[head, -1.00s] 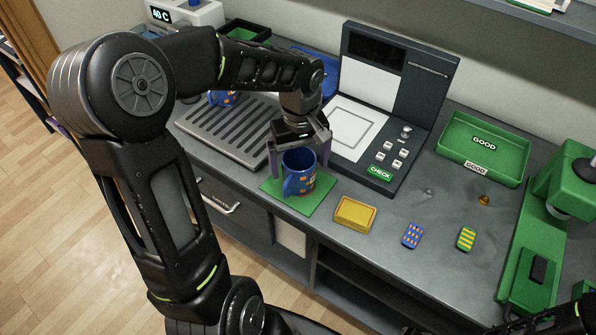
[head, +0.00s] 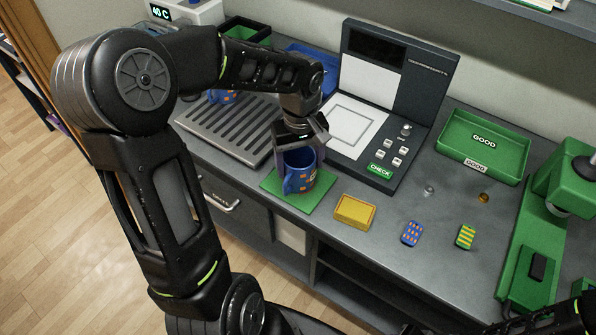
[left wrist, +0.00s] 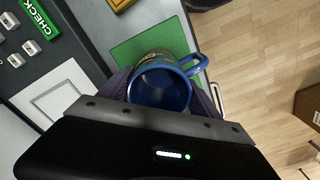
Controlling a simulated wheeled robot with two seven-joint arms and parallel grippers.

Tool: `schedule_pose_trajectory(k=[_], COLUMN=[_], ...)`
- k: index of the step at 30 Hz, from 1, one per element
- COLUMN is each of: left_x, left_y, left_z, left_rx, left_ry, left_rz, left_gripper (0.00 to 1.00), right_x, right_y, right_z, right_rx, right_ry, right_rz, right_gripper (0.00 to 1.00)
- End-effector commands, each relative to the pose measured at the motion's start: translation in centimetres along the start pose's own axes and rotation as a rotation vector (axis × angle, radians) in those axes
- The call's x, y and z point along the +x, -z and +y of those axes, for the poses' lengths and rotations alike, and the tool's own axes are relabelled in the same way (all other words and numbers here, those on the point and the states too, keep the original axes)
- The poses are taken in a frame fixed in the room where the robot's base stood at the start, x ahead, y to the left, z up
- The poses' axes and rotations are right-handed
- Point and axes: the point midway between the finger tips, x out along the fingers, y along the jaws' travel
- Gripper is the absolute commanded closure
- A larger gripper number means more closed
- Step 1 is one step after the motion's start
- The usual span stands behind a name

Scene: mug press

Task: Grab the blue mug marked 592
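A blue mug (head: 298,182) with orange marks stands upright on the green mat (head: 321,205); I cannot read a number on it. My left gripper (head: 300,158) comes down from above with one finger on each side of the mug's upper wall, shut on it. In the left wrist view the mug (left wrist: 160,88) sits between the fingers, its open top facing the camera and its handle to the upper right. A second blue mug (head: 222,97) with orange marks is at the back left, partly hidden by my arm.
A slatted grey rack (head: 228,130) lies left of the mat, and a dark machine with a CHECK button (head: 380,170) stands behind. A yellow block (head: 355,211), two small patterned pieces, a green GOOD tray (head: 483,150) and a green press (head: 535,240) are to the right.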

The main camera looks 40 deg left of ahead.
Motion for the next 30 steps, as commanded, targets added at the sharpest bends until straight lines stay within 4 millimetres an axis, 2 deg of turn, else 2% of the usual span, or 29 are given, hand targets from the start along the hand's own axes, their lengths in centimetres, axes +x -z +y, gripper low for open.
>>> schedule_pose_trajectory(k=[2, 21, 30], left_x=[0.0, 0.0, -0.27], left_y=[0.0, 0.0, 0.05], left_z=[0.0, 0.0, 0.05], left_rx=[0.0, 0.0, 0.0], left_ry=[0.0, 0.0, -0.002], left_rz=[0.0, 0.0, 0.002], left_gripper=[0.35, 0.87, 0.88], right_x=[0.0, 0.0, 0.04], right_y=[0.0, 0.0, 0.01], right_z=[0.0, 0.0, 0.01], right_rx=[0.0, 0.0, 0.0], right_ry=[0.0, 0.0, 0.0], right_rz=[0.0, 0.0, 0.0], right_gripper=[0.69, 0.69, 0.69])
